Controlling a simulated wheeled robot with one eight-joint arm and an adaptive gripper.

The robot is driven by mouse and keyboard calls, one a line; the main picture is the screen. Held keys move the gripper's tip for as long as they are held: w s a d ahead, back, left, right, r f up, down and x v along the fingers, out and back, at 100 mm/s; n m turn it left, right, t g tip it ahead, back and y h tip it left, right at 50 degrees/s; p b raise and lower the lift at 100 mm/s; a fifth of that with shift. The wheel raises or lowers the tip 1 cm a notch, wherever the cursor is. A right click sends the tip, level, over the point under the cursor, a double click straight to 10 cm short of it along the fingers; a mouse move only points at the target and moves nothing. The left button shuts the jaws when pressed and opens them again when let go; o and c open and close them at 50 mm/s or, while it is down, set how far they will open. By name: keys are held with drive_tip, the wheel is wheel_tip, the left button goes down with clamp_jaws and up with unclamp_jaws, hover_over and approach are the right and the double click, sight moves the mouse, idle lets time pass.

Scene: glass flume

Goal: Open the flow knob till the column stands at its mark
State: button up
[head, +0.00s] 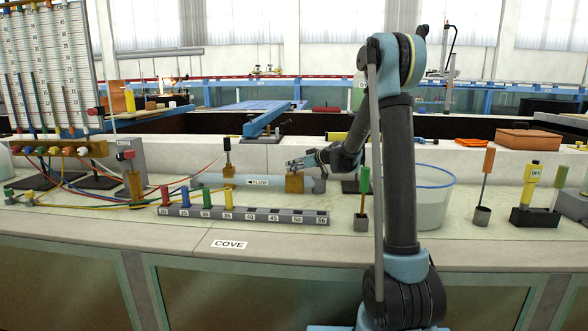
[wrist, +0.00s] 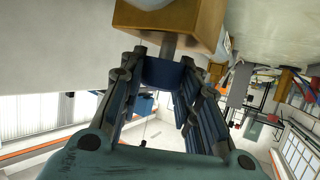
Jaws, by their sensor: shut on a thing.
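In the wrist view a blue knob (wrist: 162,72) sits on a short grey stem out of a brass block (wrist: 172,18). My gripper (wrist: 166,66) is shut on this knob, one finger on each side. In the head view my gripper (head: 293,163) is just above the brass block (head: 295,184) at the right end of the pale blue pipe marked FLOW (head: 262,183); the knob is too small to make out there. A tube board (head: 48,70) with coloured columns and scales stands at the far left. I cannot tell which mark counts.
A grey rack (head: 243,215) with coloured pegs lies in front of the pipe. Hoses (head: 95,190) run from the left manifold. A black-handled valve (head: 228,160) stands left of my gripper.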

drive_tip(key=n+g+y, duration=0.1)
drive_tip(key=g, duration=0.1)
drive_tip(key=n+g+y, duration=0.1)
drive_tip(key=n, duration=0.1)
drive_tip(key=shift+w+d+f+n+g, duration=0.1)
drive_tip(key=shift+w+d+n+g, duration=0.05)
drive_tip(key=shift+n+g, duration=0.2)
drive_tip(key=shift+n+g+y, duration=0.3)
drive_tip(key=shift+n+g, duration=1.35)
drive_tip(key=shift+g, duration=0.4)
drive_tip(key=o, duration=1.1)
drive_tip(key=shift+c, duration=0.2)
drive_tip(key=v, duration=1.1)
drive_tip(key=shift+d, duration=0.4)
